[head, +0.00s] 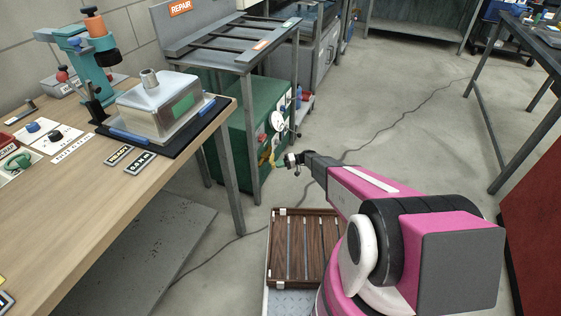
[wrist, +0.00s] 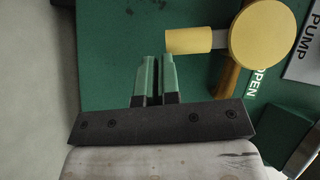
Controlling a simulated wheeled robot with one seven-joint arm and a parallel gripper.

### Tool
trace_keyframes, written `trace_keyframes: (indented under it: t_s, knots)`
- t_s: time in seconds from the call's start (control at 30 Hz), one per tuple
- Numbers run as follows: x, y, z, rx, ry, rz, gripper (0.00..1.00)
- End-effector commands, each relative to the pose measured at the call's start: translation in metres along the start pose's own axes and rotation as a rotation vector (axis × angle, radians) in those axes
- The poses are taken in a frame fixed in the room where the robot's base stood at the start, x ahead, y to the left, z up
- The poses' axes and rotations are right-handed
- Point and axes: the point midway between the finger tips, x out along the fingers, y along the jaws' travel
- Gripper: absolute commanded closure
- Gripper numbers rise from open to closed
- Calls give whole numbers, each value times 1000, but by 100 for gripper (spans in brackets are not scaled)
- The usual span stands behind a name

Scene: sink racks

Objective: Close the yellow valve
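The yellow valve (wrist: 262,42) is on the face of a green cabinet (wrist: 110,45). In the wrist view it shows a round hub with a handle bar (wrist: 188,40) pointing left, toward my fingertips. In the head view the valve (head: 267,157) is small and partly hard to make out, just left of my gripper (head: 291,160). In the wrist view my gripper (wrist: 156,58) has its two fingers close together with only a thin dark gap and nothing held. The fingertips are just below and left of the handle's end; whether they touch it I cannot tell.
An OPEN label (wrist: 260,84) and a PUMP label (wrist: 302,50) are beside the valve. A white round gauge or wheel (head: 278,121) is above it. The repair bench (head: 215,58) stands over the cabinet, its front leg (head: 252,140) nearby.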

Motion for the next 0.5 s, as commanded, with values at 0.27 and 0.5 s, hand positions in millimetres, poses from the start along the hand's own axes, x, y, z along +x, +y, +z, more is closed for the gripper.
trace_keyframes:
  t_s: [0.27,0.5]
  knots:
    - [10,4,14,0,0,4,100]
    - [14,4,20,-1,0,4,100]
